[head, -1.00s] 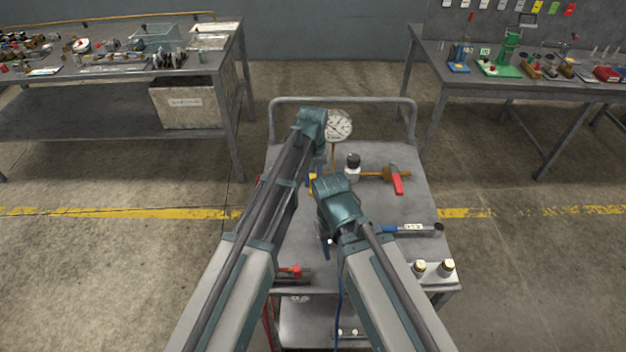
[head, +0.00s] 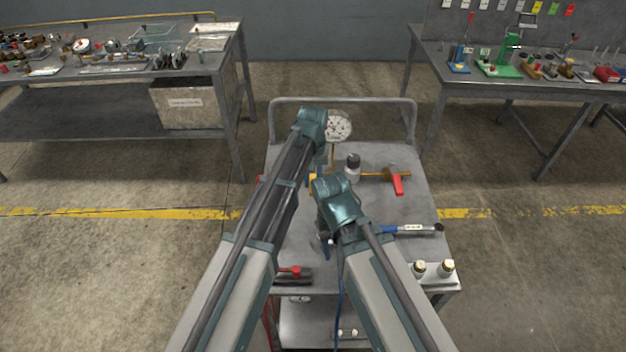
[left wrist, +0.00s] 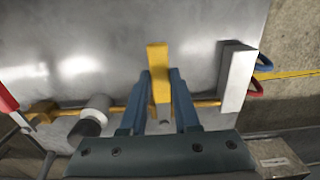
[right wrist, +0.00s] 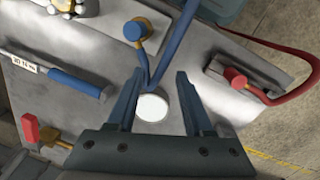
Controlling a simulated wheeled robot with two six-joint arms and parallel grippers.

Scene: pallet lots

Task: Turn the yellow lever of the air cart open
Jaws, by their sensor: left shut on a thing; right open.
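The yellow lever (left wrist: 159,62) stands in the left wrist view, roughly crosswise to the brass pipe (left wrist: 205,103). My left gripper (left wrist: 161,80) is shut on it, one blue finger on each side. In the head view, a small part of the yellow lever (head: 312,185) shows beside my left arm, which hides most of that gripper. My right gripper (right wrist: 160,75) is open and empty above the cart top, with a white disc (right wrist: 152,107) below its fingers.
Blue hose (right wrist: 165,50) and red hose (right wrist: 290,90) lie near my right gripper.

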